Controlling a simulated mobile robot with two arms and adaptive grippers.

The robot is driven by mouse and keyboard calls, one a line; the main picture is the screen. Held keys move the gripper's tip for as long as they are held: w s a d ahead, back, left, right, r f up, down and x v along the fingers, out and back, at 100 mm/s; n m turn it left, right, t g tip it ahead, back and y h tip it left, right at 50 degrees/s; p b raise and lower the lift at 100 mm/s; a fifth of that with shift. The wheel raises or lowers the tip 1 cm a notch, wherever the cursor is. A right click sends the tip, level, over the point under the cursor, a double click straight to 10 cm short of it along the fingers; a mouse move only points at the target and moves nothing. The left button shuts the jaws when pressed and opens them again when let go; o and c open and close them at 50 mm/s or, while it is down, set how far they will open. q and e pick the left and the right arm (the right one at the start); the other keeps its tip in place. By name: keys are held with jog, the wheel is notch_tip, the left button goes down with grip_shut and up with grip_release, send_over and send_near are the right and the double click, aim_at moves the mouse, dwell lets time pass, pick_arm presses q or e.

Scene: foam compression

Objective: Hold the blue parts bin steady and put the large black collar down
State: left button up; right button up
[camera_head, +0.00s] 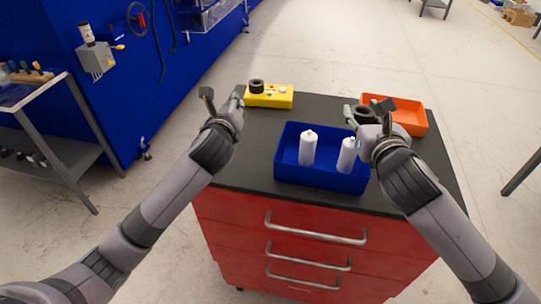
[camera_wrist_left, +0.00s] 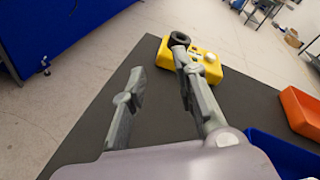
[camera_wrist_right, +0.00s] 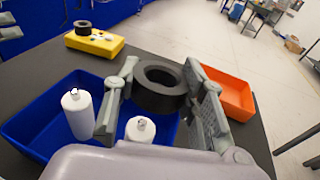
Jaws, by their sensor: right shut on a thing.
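The blue parts bin (camera_head: 318,182) stands on the dark top of the red drawer cabinet and holds two white bottles (camera_head: 308,148). My right gripper (camera_wrist_right: 160,88) is shut on a large black collar (camera_wrist_right: 158,98), at the bin's far right edge; the collar also shows in the head view (camera_head: 366,115). I cannot tell how high the collar is above the top. My left gripper (camera_wrist_left: 158,88) is open and empty above the left part of the cabinet top, left of the bin and apart from it.
A yellow block (camera_head: 268,97) with a black ring (camera_head: 257,86) and small white pieces sits at the back left. An orange bin (camera_head: 405,112) stands at the back right, close to my right gripper. The dark top (camera_wrist_left: 110,150) is bare between the yellow block and the blue bin.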

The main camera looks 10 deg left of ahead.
aim_at(281, 139)
pick_arm(q)
jog(key=s+d+m+g+h, duration=0.1)
jog(key=s+d+m+h, duration=0.2)
jog(key=s+d+m, duration=0.85)
jog(key=w+d+f+n, duration=0.1)
jog(key=w, duration=0.1)
jog(key=w+f+n, duration=0.1)
jog(key=w+f, duration=0.1)
jog(key=w, duration=0.1)
jog(key=w+d+f+n, duration=0.1)
jog(key=w+f, duration=0.1)
jog(key=w, duration=0.1)
jog(key=shift+d, duration=0.3)
jog(key=shift+c, duration=0.3)
grip_shut()
pick_arm(e)
notch_tip(281, 139, up, 5)
jog(key=n+y, duration=0.2)
jog(key=shift+t, duration=0.3)
notch_tip(281, 139, down, 9)
jog(key=shift+f, duration=0.2)
